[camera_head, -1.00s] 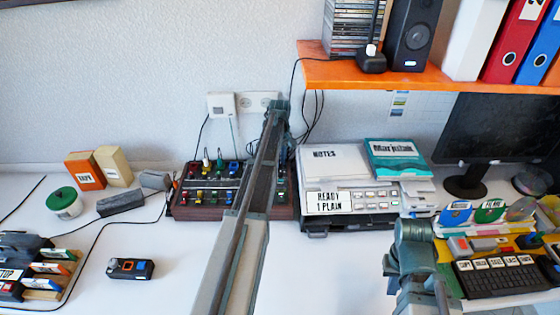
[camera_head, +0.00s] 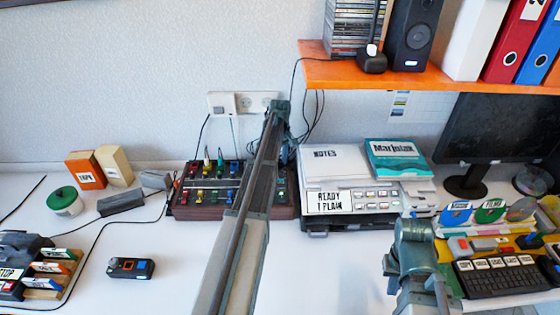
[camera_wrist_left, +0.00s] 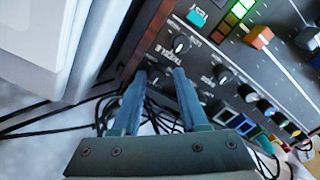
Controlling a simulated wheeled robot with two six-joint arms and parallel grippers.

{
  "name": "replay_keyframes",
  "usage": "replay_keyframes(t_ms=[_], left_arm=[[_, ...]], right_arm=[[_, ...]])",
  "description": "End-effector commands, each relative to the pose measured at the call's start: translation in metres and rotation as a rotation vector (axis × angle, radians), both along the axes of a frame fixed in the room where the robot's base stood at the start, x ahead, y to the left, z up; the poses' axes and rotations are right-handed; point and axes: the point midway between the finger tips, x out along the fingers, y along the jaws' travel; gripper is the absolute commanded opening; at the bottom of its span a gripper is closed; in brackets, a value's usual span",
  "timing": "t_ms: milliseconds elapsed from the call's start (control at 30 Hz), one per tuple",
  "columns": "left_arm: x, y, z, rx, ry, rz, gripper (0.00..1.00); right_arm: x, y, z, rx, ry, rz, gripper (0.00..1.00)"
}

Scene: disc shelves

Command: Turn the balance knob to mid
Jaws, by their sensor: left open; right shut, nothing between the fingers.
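The mixer (camera_head: 210,190) with its dark panel and wooden sides stands against the back wall, partly hidden behind my left arm. In the left wrist view its panel (camera_wrist_left: 215,65) shows several dark knobs with white marks, some with small labels. I cannot make out which knob is the balance knob. My right gripper is not in view.
A grey unit (camera_head: 375,200) bearing notes and a book stands right of the mixer. Cables hang behind. An orange shelf (camera_head: 450,77) overhangs at the right. A small black device (camera_head: 131,268) lies at the front left, with bare white desk around it.

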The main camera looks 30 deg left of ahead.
Motion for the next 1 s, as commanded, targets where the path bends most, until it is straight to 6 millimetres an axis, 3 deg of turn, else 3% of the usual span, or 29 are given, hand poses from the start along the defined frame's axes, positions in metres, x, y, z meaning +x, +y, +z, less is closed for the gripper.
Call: replay_keyframes(t_ms=[400,933,1000], left_arm=[[0.005,-0.001,0.000,0.000,-0.009,-0.062,0.56],[0.004,-0.001,0.000,-0.001,-0.005,-0.676,0.56],[0.003,-0.001,0.018,-0.001,-0.005,-0.697,0.56]], right_arm=[[0.000,0.000,0.000,0.000,0.000,0.000,0.00],[0.000,0.000,0.000,0.000,0.000,0.000,0.00],[0.000,0.000,0.018,0.000,0.000,0.000,0.00]])
